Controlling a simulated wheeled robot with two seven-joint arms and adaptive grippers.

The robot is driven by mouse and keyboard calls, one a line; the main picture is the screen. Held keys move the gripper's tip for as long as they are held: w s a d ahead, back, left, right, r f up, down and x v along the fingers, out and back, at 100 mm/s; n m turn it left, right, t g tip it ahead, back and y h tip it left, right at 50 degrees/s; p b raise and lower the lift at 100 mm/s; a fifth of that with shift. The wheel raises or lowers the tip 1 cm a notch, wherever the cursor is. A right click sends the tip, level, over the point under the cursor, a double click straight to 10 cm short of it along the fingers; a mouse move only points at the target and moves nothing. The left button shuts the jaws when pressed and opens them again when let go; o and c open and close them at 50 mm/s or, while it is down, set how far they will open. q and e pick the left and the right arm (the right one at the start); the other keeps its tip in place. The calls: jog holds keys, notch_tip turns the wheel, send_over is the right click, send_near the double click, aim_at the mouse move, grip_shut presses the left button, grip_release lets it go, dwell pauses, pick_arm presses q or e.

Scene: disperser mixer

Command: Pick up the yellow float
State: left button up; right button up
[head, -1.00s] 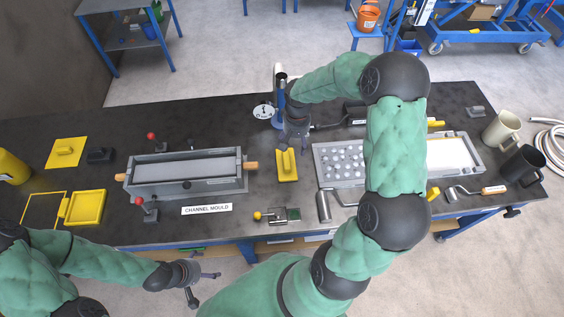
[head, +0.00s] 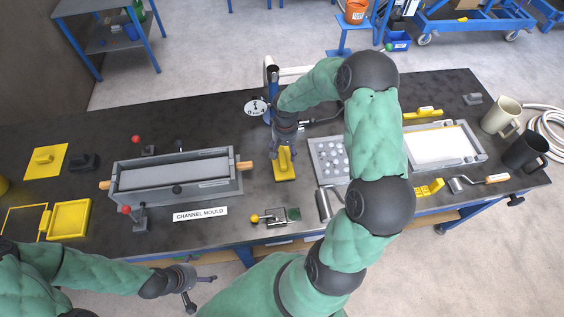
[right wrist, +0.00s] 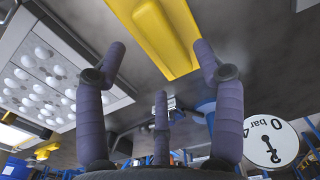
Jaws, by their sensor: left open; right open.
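The yellow float (head: 285,172) is a flat yellow rectangle with a raised yellow handle. It lies on the dark table, right of the channel mould. My right gripper (head: 284,148) is open and empty, just above the float's far end, and hides part of it. In the right wrist view the float (right wrist: 180,62) and its raised handle (right wrist: 158,32) show beyond the spread fingers (right wrist: 160,58), with no finger closed on the handle. My left gripper (head: 203,285) is open and empty, in front of the table's near edge at lower left.
The channel mould (head: 175,195) stands left of the float. A grey tray with pale discs (head: 330,142) is close on its right. A gauge (head: 256,107) and blue post stand behind. A small lever clamp (head: 275,217) sits in front. A yellow square with a handle (head: 45,160) lies far left.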

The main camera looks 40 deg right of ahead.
aim_at(284, 156)
jog(key=f, duration=0.2)
jog(key=f+b, duration=0.1)
jog(key=f, duration=0.2)
jog(key=shift+a, duration=0.2)
jog(key=shift+r, duration=0.1)
jog(key=c, duration=1.3)
